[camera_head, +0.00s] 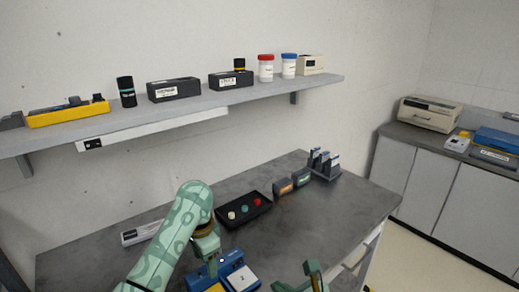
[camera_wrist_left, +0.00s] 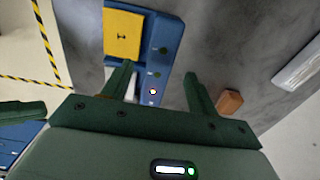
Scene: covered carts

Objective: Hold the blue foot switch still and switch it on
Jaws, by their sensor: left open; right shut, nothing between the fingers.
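The blue foot switch (camera_head: 222,269) lies at the near edge of what I see of the dark table, with a yellow pedal and a white pedal (camera_head: 242,278). In the left wrist view its blue body (camera_wrist_left: 168,40), yellow pedal (camera_wrist_left: 123,36) and a small bright lamp (camera_wrist_left: 152,91) show; a finger partly hides the white pedal. My left gripper (camera_wrist_left: 158,70) is open over the switch, one finger on each side of its blue strip; contact cannot be told. It also shows in the head view (camera_head: 212,266). My right gripper (camera_head: 312,270) is shut and empty, right of the switch.
A black tray (camera_head: 243,222) with coloured buttons, two small dark boxes (camera_head: 292,182) and a rack (camera_head: 323,166) stand further back. A white-grey device (camera_head: 140,232) lies at left. A wall shelf (camera_head: 210,102) holds boxes and jars. The table's right part is clear.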

